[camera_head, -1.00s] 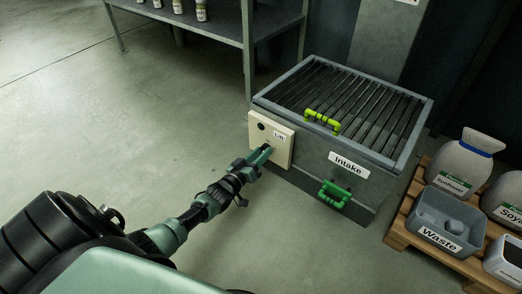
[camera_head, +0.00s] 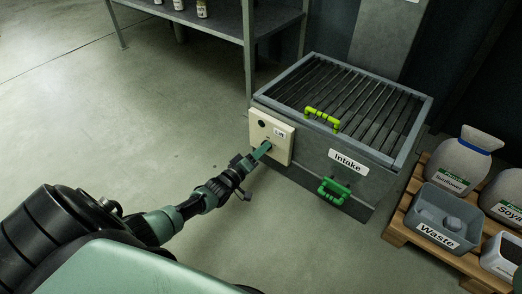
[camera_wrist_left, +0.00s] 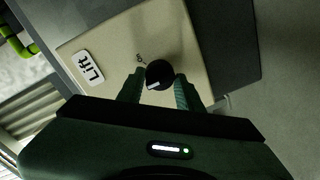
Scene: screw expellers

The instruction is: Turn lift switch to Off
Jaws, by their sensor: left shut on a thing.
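The lift switch box is a cream panel (camera_head: 283,152) with a "Lift" label, fixed to the left side of the grey intake bin (camera_head: 345,145). In the left wrist view the round black knob (camera_wrist_left: 159,74) sits on this panel (camera_wrist_left: 110,52), with a white pointer mark and small "on" lettering beside it. My left gripper (camera_head: 262,152) reaches the panel's lower part. In the left wrist view its green fingers (camera_wrist_left: 158,90) are on either side of the knob, shut on it. The knob is hidden by the gripper in the head view. My right gripper is not in view.
The intake bin has a barred top, a yellow-green handle (camera_head: 322,118) and a green handle (camera_head: 334,191). A pallet (camera_head: 398,226) at the right holds sacks and a grey waste bin (camera_head: 441,216). A shelf (camera_head: 215,22) stands behind. The floor at left is clear.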

